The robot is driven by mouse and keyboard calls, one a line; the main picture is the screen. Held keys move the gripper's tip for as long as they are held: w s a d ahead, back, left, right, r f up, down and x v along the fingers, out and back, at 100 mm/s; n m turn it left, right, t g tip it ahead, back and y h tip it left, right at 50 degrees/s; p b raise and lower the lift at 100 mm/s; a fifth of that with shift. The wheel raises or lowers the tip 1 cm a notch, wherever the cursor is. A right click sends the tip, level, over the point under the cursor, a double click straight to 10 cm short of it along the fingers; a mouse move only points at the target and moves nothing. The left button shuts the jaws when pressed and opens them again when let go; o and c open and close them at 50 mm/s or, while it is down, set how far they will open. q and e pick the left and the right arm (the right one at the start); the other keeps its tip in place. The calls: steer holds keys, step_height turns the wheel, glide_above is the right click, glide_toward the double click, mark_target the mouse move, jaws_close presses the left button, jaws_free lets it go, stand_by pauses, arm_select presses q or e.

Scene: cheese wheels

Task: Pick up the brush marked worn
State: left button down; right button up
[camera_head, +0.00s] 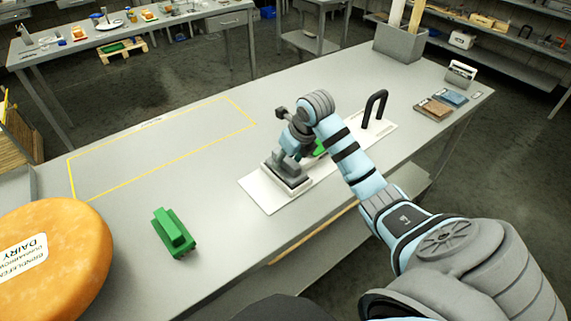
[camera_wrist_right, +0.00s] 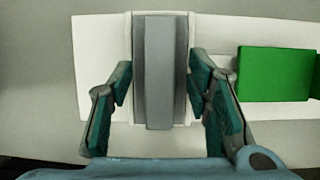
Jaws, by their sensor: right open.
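A grey block-shaped thing, possibly a brush (camera_head: 289,184), lies on a white board (camera_head: 262,197) in the head view. It also shows in the wrist view (camera_wrist_right: 160,70). My right gripper (camera_head: 292,160) is above it, pointing down. In the wrist view my right gripper (camera_wrist_right: 160,92) is open, with one finger on each side of the grey thing. I cannot tell whether they touch it. A green block (camera_wrist_right: 275,74) is beside it on the board, mostly hidden by my arm in the head view. Another green brush-like thing (camera_head: 173,232) lies apart on the table. I read no worn mark. My left gripper is out of view.
A large orange cheese wheel (camera_head: 60,255) is at the front left of the table (camera_head: 225,235). A black upright handle (camera_head: 375,107) rises from the board's far end. Brown (camera_head: 433,110) and blue (camera_head: 452,97) pads lie at the right. The yellow-outlined area (camera_head: 160,140) is clear.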

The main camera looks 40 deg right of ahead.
steer(key=shift+f, duration=0.2)
steer(key=shift+s+a, duration=0.1)
jaws_close()
steer(key=shift+r, duration=0.15)
steer(key=shift+r, duration=0.3)
step_height(320, 180, up, 9)
steer(key=shift+f+p, duration=0.1)
steer(key=shift+p, duration=0.25)
step_height(320, 180, up, 11)
steer(key=p, duration=1.1)
glide_above(287, 158)
steer(key=shift+s+b, duration=0.15)
steer(key=shift+b, duration=0.15)
steer(key=shift+f, duration=0.1)
